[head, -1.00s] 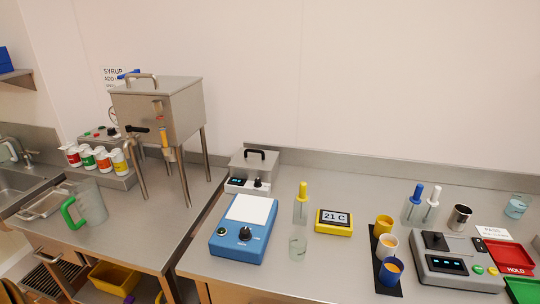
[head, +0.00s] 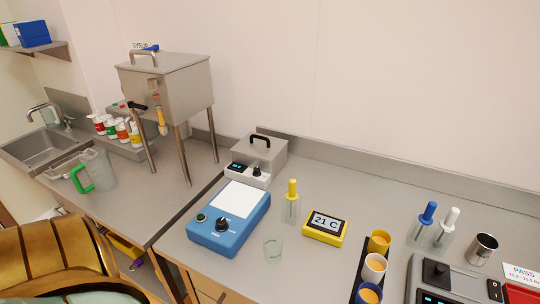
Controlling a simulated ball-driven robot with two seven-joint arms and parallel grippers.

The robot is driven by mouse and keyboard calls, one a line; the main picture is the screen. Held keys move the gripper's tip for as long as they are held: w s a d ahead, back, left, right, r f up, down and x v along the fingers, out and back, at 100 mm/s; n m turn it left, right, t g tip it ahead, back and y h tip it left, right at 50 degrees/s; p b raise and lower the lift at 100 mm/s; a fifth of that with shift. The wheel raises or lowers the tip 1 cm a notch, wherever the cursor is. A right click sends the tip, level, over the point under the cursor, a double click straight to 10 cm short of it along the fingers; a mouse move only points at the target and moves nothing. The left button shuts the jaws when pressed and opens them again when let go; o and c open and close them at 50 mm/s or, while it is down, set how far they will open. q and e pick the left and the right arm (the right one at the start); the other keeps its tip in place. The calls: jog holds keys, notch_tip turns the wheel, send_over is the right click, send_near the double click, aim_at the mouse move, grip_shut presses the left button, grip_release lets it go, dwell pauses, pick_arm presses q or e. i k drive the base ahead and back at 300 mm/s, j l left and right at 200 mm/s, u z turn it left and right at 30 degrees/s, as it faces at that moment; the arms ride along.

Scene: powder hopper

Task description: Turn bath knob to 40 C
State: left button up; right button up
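The bath (head: 262,153) is a steel box with a black-handled lid, standing at the back left of the right-hand bench. Its low front panel carries a small lit display (head: 238,167) and a dark bath knob (head: 257,171) to the right of it. The display digits are too small to read, and the knob's pointer direction cannot be told. Neither of my grippers is in view, and nothing touches the knob.
A blue stirrer (head: 229,220) with a white plate stands before the bath. The steel hopper (head: 167,87) stands on tall legs at left. A gap separates the benches.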

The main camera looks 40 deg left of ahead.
aim_at(256, 172)
jog(key=l+u, duration=0.1)
jog(key=u, duration=1.45)
jog(key=i+l, duration=0.05)
